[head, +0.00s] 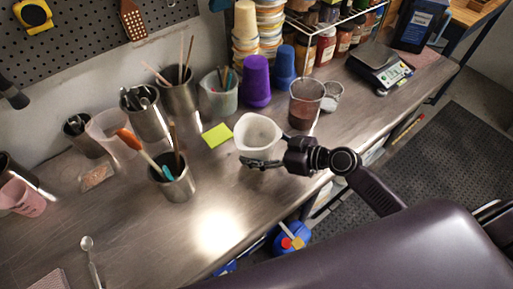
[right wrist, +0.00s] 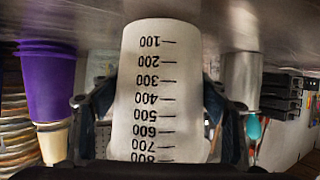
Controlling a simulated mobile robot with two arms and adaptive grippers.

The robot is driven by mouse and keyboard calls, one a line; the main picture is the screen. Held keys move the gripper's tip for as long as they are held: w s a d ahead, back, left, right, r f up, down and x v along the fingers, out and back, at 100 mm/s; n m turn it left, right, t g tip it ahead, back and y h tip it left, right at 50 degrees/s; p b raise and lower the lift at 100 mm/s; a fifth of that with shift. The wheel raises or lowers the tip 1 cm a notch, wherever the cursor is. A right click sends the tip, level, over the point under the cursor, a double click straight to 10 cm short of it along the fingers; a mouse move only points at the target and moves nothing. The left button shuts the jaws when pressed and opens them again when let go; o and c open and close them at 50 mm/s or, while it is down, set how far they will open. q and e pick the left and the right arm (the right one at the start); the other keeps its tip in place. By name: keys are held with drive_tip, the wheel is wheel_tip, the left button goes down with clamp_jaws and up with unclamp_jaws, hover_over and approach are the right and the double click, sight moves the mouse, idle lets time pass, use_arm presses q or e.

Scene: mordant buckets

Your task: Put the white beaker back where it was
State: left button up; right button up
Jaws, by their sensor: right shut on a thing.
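The white beaker (head: 257,131) is at the middle of the bench in the head view, its open mouth facing up. My right gripper (head: 270,152) is closed around its side, with a finger on each side of the wall. In the right wrist view the white beaker (right wrist: 158,80) fills the middle, its printed scale upside down, between the fingers of my right gripper (right wrist: 160,112). Its base is close to the bench surface; I cannot tell whether it touches. My left gripper is not in view.
A yellow-green note (head: 217,135) lies left of the beaker. A brown-filled beaker (head: 306,103) stands to the right, purple cups (head: 256,82) behind. A metal cup with tools (head: 174,180) stands to the left. The bench front (head: 225,230) is mostly clear.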

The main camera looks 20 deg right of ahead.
drive_tip(key=shift+w+f, duration=0.1)
drive_tip(key=shift+f, duration=0.3)
drive_tip(key=shift+f, duration=0.1)
drive_tip(key=o, duration=1.9)
drive_tip(key=shift+o, duration=0.2)
